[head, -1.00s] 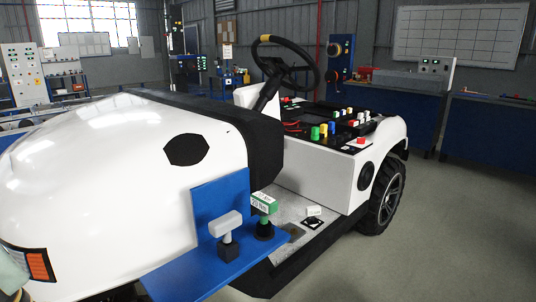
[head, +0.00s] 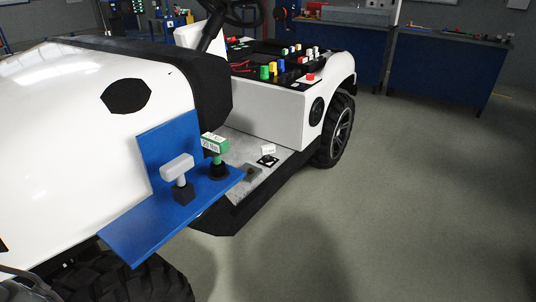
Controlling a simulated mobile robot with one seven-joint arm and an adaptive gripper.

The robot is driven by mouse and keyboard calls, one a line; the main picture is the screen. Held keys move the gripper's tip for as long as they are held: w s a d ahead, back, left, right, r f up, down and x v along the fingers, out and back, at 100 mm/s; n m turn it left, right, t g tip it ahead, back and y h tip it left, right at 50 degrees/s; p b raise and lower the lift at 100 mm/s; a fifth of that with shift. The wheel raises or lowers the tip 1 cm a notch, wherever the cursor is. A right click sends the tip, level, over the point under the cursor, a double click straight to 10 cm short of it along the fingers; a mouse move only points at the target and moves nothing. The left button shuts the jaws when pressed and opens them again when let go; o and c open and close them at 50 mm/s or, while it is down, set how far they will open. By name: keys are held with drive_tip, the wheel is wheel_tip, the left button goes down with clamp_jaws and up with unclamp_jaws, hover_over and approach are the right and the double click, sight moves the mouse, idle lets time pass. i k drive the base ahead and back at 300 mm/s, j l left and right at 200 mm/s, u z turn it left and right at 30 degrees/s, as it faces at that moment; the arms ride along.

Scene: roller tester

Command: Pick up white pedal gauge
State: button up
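A white T-shaped gauge (head: 177,168) stands upright in a black block holder (head: 183,192) on the blue shelf (head: 140,232) at the side of the white vehicle. A similar green gauge (head: 214,145) with a white label stands in a round black holder to its right, near the shelf's edge. A small white block (head: 268,150) sits on the grey footplate (head: 243,152), by a black-and-white marked patch. My gripper is not in view, and nothing is seen touching the gauges.
The vehicle's white body (head: 70,110) rises behind and left of the shelf. A black front tyre (head: 120,280) is below it. The control panel (head: 285,65) carries coloured knobs. A rear wheel (head: 338,132) stands right. The grey floor (head: 420,200) at right is clear.

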sight(268, 149)
drive_tip(key=i+l, duration=0.75)
drive_tip(key=l, duration=0.15)
drive_tip(key=i+l, duration=0.8)
drive_tip(key=i+j, duration=0.15)
drive_tip(key=i, duration=0.2)
